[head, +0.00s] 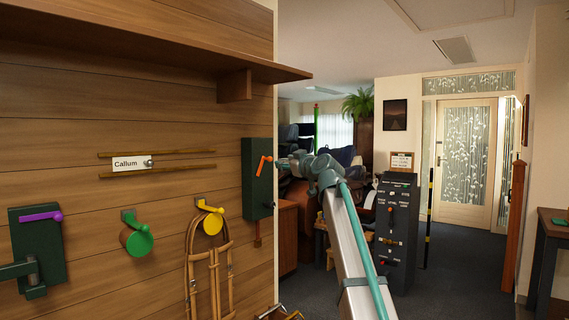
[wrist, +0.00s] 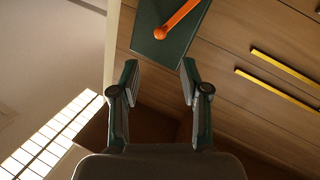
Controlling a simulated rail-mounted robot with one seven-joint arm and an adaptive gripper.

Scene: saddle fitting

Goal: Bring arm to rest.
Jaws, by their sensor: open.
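My gripper (wrist: 158,66) shows in the wrist view with its two fingers wide apart and nothing between them. In the head view my arm reaches up from the bottom, and its small, partly hidden end (head: 284,163) is just right of a dark green box (head: 257,190). The box is on the wood wall and carries an orange lever (head: 262,163). In the wrist view the box (wrist: 158,48) and its orange lever (wrist: 176,21) lie beyond the fingertips. I see a gap between the fingers and the lever; the exact distance is unclear.
A wooden shelf (head: 150,45) juts out above. A green knob (head: 137,240), a yellow hook (head: 207,206) with hanging straps (head: 212,268) and a purple-levered box (head: 38,245) are on the wall at left. A dark control cabinet (head: 396,232) stands right of my arm. Open floor (head: 460,275) lies farther right.

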